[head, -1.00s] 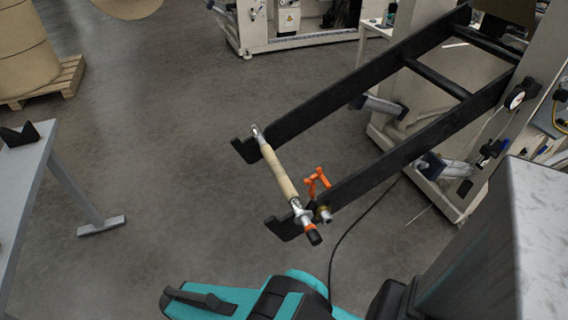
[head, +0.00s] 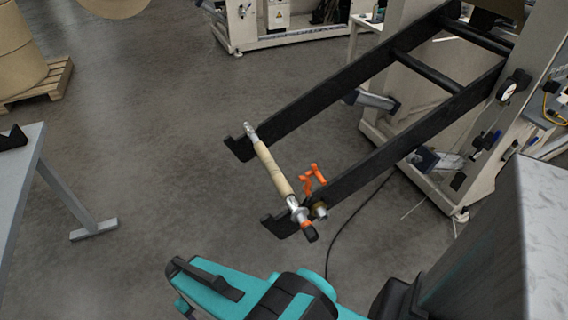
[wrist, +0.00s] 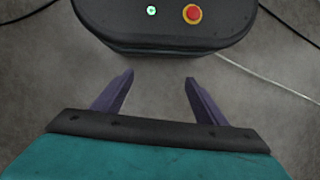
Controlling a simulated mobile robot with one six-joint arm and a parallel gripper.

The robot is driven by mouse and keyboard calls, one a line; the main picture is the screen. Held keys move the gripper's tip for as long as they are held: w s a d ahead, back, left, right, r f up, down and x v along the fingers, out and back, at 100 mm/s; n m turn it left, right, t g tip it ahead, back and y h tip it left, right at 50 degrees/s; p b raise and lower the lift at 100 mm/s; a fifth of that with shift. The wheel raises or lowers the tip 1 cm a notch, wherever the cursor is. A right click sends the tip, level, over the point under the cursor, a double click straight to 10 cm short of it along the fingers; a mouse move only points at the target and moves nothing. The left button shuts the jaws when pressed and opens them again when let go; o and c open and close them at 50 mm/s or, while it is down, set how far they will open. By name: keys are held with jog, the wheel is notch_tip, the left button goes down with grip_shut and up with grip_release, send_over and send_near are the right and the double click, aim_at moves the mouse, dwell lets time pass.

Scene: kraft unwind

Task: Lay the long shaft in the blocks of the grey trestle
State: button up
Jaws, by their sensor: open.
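The long shaft (head: 273,169) lies across the outer ends of two black arms in the head view, with a tan middle, metal ends and an orange-and-black near tip. Its ends rest at the hooked tips of the arms. The grey trestle (head: 26,160) stands at the left edge, cut off by the frame, with one black block (head: 13,137) on its top. My gripper (wrist: 158,78) shows in the wrist view with its two purple fingers apart and nothing between them. It points at my own base and the floor, away from the shaft. In the head view the fingers are not visible.
An orange clamp-like handle (head: 314,180) sits by the shaft's near end on the near black arm (head: 400,140). A white machine frame stands at right. A pallet (head: 40,88) with a large roll is at upper left. A dark cable crosses the floor. Floor between trestle and shaft is clear.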

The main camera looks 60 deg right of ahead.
jog(key=w+d+r+m+t, duration=0.2)
jog(key=w+d+r+t, duration=0.1)
jog(key=w+d, duration=0.85)
jog(key=m+t+h+b, duration=0.3)
jog(key=m+t, duration=0.1)
jog(key=t, duration=0.1)
send_near(278, 173)
jog(key=shift+s+r, duration=0.35)
jog(key=shift+s, duration=0.1)
jog(key=shift+f, duration=0.1)
jog(key=shift+w+p+x, duration=0.15)
jog(key=shift+p+x, duration=0.05)
jog(key=shift+x, duration=3.25)
jog(key=shift+w+p+x, duration=0.15)
jog(key=shift+w+x, duration=0.05)
jog(key=shift+x, duration=3.25)
